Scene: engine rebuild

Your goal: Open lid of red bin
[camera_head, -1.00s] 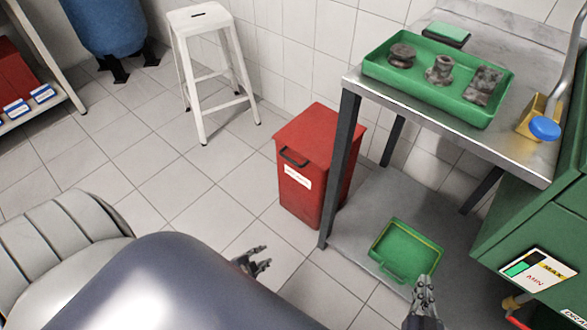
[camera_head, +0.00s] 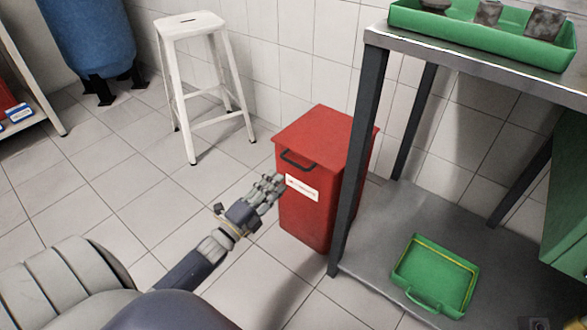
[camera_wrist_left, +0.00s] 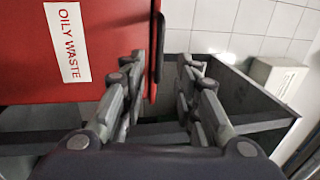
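The red bin (camera_head: 312,215) stands on the floor beside the table leg. Its red lid (camera_head: 325,135) lies flat and shut on top, with a black handle (camera_head: 294,161) at the front edge. My left gripper (camera_head: 273,183) is in front of the bin, a little below and left of the handle. In the left wrist view the bin's red front (camera_wrist_left: 110,25) shows an "OILY WASTE" label. The fingers (camera_wrist_left: 162,68) are apart and empty, and the black handle (camera_wrist_left: 159,48) is near their tips; I see no grip on it. My right gripper is not clearly in view.
The metal table (camera_head: 367,150) stands close on the bin's right. It holds a green tray (camera_head: 480,30) with parts, and a green tray (camera_head: 435,280) is on its lower shelf. A white stool (camera_head: 190,90) is behind left. Floor left of the bin is clear.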

